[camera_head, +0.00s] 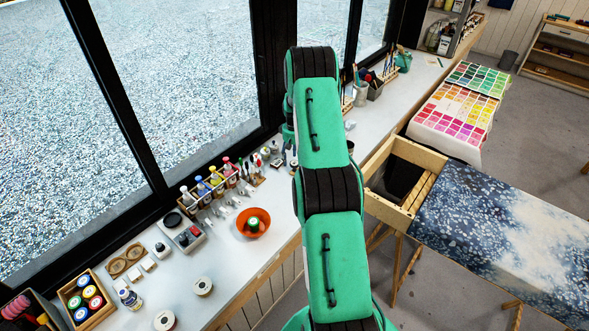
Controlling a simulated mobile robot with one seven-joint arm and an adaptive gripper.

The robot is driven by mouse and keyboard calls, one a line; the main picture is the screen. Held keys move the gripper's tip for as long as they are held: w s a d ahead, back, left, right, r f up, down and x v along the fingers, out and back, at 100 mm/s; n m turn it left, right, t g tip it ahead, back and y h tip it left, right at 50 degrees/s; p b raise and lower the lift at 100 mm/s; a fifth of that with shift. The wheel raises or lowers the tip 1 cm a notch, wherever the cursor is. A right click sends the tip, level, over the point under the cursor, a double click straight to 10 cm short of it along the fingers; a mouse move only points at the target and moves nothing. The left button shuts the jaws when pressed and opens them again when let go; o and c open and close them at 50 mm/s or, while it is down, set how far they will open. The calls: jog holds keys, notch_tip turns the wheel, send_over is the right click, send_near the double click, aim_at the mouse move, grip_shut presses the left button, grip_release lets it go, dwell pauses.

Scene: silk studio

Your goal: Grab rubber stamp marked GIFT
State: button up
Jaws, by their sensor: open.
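I cannot make out a rubber stamp marked GIFT; no lettering is readable at this size. Several small dark-handled items (267,155) stand on the white counter (225,272) by the window, just left of my arm, and some of them could be stamps. My green arm runs up the middle of the view and covers part of the counter. My gripper does not show; the arm's far end hides it.
An orange bowl (265,229) holding a green-topped item sits near the counter's front edge. Behind it is a rack of colour-capped bottles (217,180). A wooden box of coloured lids (103,311) stands lower left. A wooden-framed vat (432,161) and blue patterned cloth (480,232) lie right.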

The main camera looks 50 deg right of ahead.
jog(key=shift+s+f, duration=0.15)
jog(key=shift+f, duration=1)
jog(key=shift+s+f, duration=0.1)
jog(key=shift+f, duration=1)
jog(key=c, duration=1.3)
jog(key=shift+r, duration=0.15)
jog(key=shift+r, duration=0.6)
jog(key=shift+s+a+r, duration=0.15)
jog(key=shift+r, duration=0.4)
jog(key=shift+s+a+r, duration=0.15)
jog(key=shift+r, duration=0.35)
jog(key=s+a, duration=0.3)
jog(key=s+a+r, duration=0.1)
jog(key=s+a, duration=0.3)
jog(key=s+a+b, duration=0.1)
jog(key=s+a, duration=0.2)
jog(key=s, duration=0.1)
jog(key=shift+a+r, duration=0.2)
jog(key=shift+r, duration=0.05)
